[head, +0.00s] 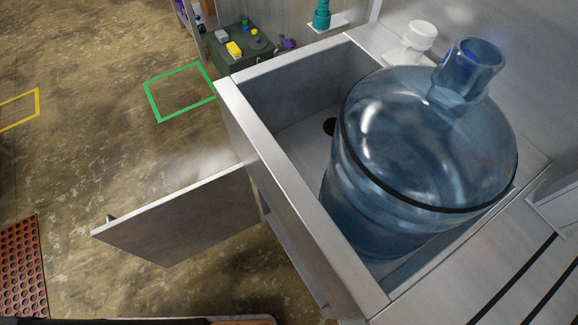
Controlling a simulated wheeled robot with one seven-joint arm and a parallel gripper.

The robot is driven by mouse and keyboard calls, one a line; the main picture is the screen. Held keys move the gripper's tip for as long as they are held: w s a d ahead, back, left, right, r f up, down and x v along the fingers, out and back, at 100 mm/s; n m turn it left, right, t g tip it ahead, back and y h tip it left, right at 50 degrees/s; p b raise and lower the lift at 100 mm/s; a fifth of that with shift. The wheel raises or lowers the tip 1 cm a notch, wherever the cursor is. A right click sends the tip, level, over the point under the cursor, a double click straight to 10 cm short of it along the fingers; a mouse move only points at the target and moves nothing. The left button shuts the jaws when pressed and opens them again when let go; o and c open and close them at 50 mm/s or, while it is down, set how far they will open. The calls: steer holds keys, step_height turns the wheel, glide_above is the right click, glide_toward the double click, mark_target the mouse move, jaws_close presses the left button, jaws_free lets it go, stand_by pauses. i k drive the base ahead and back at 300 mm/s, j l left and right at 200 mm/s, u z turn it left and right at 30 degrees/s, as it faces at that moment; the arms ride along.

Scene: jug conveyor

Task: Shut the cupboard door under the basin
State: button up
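The cupboard door (185,222) is a grey metal panel under the basin. It stands open, swung out to the left from the front of the cabinet, with a small dark handle (110,218) near its free outer edge. The metal basin (285,195) is above it, and part of the opening below the basin's front shows. The inside of the cupboard is mostly hidden. My gripper is not in view, so I see nothing between it and the door.
A large blue water jug (425,150) stands in the basin. A dark green cabinet (245,48) with small items on top stands beyond it. A red perforated mat (22,268) lies at lower left.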

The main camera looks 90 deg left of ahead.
mark_target(169, 231)
steer(key=u, duration=0.5)
steer(key=k+u, duration=0.15)
steer(key=u, duration=0.3)
steer(key=j+u, duration=0.1)
steer(key=u, duration=0.4)
steer(key=k+u, duration=0.1)
steer(key=u, duration=0.35)
steer(key=j+u, duration=0.15)
steer(key=u, duration=0.35)
steer(key=j+z, duration=0.4)
steer(key=j, duration=0.4)
steer(key=z, duration=0.05)
